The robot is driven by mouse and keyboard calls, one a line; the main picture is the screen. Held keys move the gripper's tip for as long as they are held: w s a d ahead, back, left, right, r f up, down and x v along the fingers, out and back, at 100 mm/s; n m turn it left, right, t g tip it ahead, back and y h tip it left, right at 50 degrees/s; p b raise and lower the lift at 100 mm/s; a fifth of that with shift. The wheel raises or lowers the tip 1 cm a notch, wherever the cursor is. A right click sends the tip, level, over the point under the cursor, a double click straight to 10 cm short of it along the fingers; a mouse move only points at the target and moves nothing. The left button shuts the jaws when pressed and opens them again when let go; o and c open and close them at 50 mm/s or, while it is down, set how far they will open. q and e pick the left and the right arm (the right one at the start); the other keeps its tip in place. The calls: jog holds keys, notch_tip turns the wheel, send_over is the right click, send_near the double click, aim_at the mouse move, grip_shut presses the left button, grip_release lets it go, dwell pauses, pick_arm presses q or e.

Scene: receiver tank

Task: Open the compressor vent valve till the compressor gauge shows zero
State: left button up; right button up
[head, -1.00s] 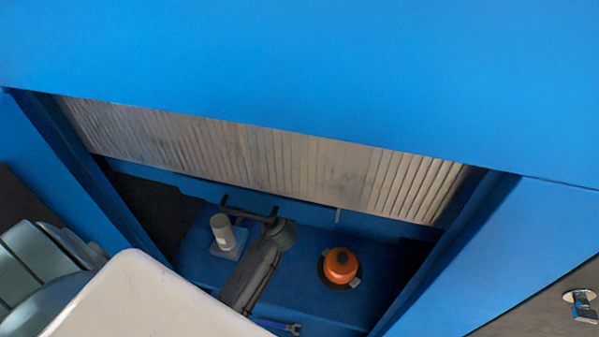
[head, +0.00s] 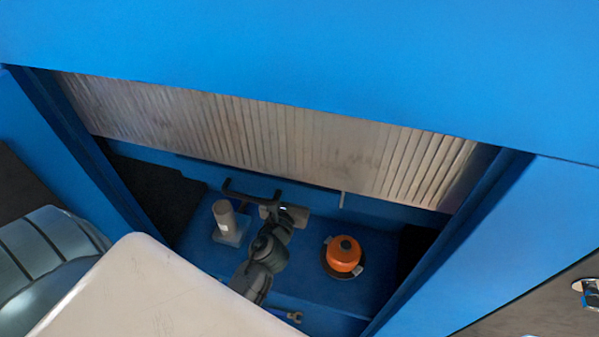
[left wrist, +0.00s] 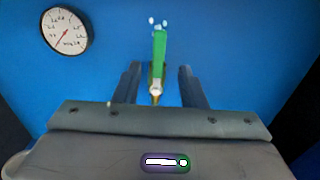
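In the left wrist view, a green lever handle (left wrist: 159,46) with a brass-coloured fitting (left wrist: 156,92) stands out from a blue panel. I take it to be the vent valve. My left gripper (left wrist: 159,68) is open, one finger on each side of the lever with gaps on both sides. A round white gauge (left wrist: 66,30) is at the upper left; its red needle points to the lower left, and its digits are too small to read. In the head view my left gripper (head: 284,212) is inside the blue recess; its fingertips, the lever and the gauge cannot be made out. My right gripper is not in view.
The recess holds a grey cylinder (head: 225,216) on a square base left of my gripper, and an orange dome-shaped part (head: 343,254) to its right. A dark bracket (head: 240,194) lies just behind. A ribbed grey panel (head: 270,135) and blue side walls bound the opening.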

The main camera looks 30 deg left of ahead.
pick_arm(q)
jog(key=shift+v, duration=0.8)
